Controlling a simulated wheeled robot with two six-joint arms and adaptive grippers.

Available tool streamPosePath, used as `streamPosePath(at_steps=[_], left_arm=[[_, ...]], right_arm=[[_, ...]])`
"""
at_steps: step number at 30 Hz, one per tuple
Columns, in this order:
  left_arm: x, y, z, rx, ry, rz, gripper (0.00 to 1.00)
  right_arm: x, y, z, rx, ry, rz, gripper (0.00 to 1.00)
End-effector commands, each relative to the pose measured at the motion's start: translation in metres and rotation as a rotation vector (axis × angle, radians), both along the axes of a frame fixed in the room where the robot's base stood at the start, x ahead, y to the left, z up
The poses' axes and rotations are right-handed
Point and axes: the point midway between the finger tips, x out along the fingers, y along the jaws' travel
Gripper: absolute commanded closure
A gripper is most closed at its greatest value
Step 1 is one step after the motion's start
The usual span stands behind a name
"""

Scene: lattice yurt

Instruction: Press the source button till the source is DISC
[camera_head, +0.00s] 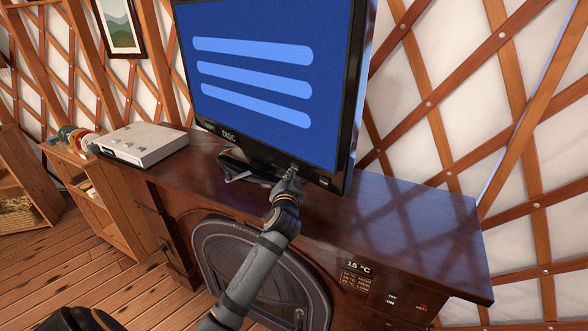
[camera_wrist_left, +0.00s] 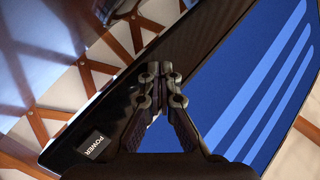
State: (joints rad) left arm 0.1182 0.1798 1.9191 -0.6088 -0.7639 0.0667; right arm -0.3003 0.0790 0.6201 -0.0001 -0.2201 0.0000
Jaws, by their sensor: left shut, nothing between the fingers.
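The television (camera_head: 270,60) stands on the dark wooden cabinet (camera_head: 410,225). Its screen is blue with three light bars. The lit word DISC (camera_head: 229,136) shows on the lower bezel. My left gripper (camera_head: 291,175) is shut and empty, its tips at the lower bezel, right of DISC. In the left wrist view the shut fingertips (camera_wrist_left: 161,75) lie against or just in front of the dark bezel; contact cannot be told. A POWER label (camera_wrist_left: 95,146) shows on the bezel there. The source button is not visible; the gripper may cover it. My right gripper is out of view.
A white flat device (camera_head: 142,145) sits on the cabinet left of the television. A low shelf (camera_head: 90,185) stands at the left. The cabinet front has a 15 °C display (camera_head: 358,265). The cabinet top right of the television is clear.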

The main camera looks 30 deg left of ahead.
Motion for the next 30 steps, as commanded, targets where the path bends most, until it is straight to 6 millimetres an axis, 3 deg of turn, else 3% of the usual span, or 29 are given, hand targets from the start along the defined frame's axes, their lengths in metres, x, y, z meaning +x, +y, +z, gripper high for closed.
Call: streamPosePath(at_steps=[7,21,30], left_arm=[[-0.005,0.002,0.000,0.002,0.000,0.001,1.00],[-0.056,0.011,0.000,0.003,0.001,0.000,1.00],[-0.059,0.011,0.000,0.000,0.000,0.000,1.00]], right_arm=[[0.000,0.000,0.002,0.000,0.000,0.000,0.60],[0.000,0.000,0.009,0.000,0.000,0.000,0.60],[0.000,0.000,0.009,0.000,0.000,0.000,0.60]])
